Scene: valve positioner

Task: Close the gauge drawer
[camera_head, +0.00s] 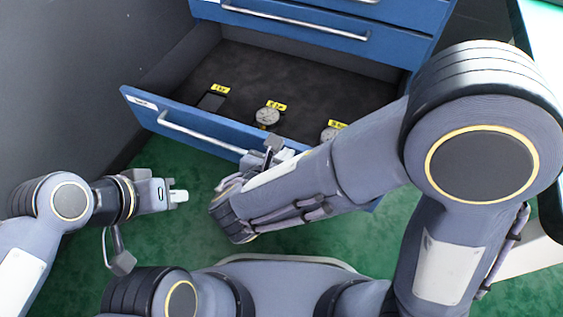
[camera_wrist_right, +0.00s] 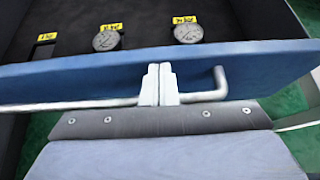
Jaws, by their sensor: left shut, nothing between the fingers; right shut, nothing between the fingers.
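The gauge drawer is a blue drawer pulled open, and its front panel (camera_head: 200,128) faces me in the head view. A grey bar handle (camera_head: 190,133) runs along the panel. Two round gauges with yellow tags lie inside, one at the middle (camera_head: 267,116) and one to the right (camera_head: 329,133), partly behind my right arm. My right gripper (camera_wrist_right: 159,84) is shut and empty, its fingertips against or just before the front panel (camera_wrist_right: 230,66); contact is hard to tell. The handle (camera_wrist_right: 110,102) passes beside its fingers.
A closed blue drawer (camera_head: 330,33) with a bar handle sits above the open one. A dark slot with a yellow tag (camera_head: 211,101) is at the drawer's left. A grey wall (camera_head: 70,80) stands on the left. Green floor (camera_head: 180,240) is clear below the drawer.

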